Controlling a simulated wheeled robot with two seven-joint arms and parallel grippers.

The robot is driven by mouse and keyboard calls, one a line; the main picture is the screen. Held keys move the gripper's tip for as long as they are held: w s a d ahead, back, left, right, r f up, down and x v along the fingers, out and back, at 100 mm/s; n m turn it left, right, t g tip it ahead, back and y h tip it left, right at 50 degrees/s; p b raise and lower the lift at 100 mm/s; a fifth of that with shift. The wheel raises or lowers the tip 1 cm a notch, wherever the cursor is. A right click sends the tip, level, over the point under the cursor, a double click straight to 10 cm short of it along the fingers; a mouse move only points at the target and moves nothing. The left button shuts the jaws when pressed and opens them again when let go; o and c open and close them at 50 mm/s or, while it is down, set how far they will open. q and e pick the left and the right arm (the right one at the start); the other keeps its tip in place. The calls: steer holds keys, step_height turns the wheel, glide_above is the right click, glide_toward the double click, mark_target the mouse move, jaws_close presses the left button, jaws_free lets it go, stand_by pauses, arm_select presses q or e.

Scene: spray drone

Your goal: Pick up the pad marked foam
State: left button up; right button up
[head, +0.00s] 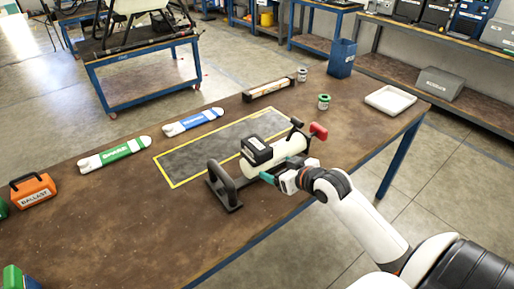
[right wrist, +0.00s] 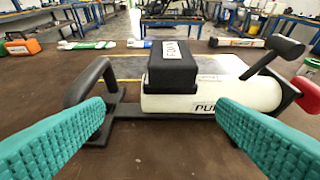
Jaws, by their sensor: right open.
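The pad marked foam (head: 257,151) is a black block with a white label. It sits on top of a white cylindrical tank (head: 288,147). In the right wrist view the pad (right wrist: 172,68) is ahead, near the middle, with its label on the upper face. My right gripper (head: 289,172) is open and empty at the near side of the tank. Its teal fingers (right wrist: 160,128) are spread wide, lower than the pad and short of it, with nothing between them. My left gripper is not in view.
The tank's frame has a black handle (head: 224,184) at left and a red knob (head: 318,131) at right. Green and blue wrenches (head: 193,122), an orange ballast box (head: 33,190) and a white tray (head: 390,100) lie around.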

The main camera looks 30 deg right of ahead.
mark_target(258, 148)
steer(key=shift+t, duration=0.5)
steer(key=w, duration=0.4)
steer(key=w+d, duration=0.1)
steer(key=w, duration=0.2)
steer(key=shift+w+r+p, duration=0.1)
steer(key=shift+r+p, duration=0.05)
steer(key=shift+p, duration=0.2)
steer(key=x, duration=0.5)
steer(key=shift+w+p, duration=0.3)
steer(key=shift+p, duration=0.1)
steer(key=c, duration=1)
